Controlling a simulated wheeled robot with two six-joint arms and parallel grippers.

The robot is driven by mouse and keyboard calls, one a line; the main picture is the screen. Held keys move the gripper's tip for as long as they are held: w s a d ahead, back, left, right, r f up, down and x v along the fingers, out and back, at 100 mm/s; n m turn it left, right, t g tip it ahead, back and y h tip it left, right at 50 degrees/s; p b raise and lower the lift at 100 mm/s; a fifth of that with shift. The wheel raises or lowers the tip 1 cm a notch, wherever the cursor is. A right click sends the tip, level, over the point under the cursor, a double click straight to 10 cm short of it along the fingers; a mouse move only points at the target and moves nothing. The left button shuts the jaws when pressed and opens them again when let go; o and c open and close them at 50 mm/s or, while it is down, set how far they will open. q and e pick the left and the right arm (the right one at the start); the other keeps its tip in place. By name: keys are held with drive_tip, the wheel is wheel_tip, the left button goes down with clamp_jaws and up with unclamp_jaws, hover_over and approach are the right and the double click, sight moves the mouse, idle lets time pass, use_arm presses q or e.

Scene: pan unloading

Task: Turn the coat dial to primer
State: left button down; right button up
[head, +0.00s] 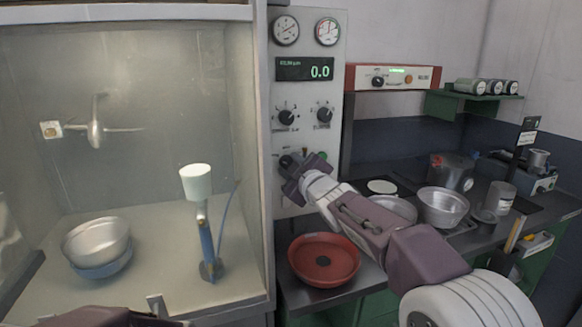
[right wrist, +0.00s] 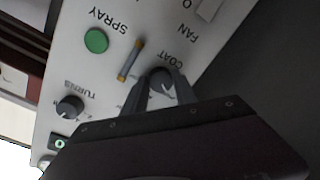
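The coat dial (right wrist: 160,78) is a dark knob on the pale control panel, beside the printed word COAT in the right wrist view. My right gripper (right wrist: 162,84) has one finger on each side of the dial, close against it. In the head view my right gripper (head: 292,172) reaches the lower part of the panel (head: 309,95) and covers most of the dial. The dial's pointer and its position marks are too hidden to read. My left gripper (head: 155,308) shows only in part at the bottom left edge, and its fingers are not clear.
A green button (right wrist: 96,41) and a small toggle lever (right wrist: 130,60) are close to the coat dial. Two more knobs, one a dark dial (head: 286,117), sit above. A red pan (head: 324,259) lies below the panel. A glass-fronted booth (head: 262,150) stands left.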

drive_tip(key=o, duration=0.4)
drive_tip(key=v, duration=0.9)
drive_tip(key=shift+b, duration=0.3)
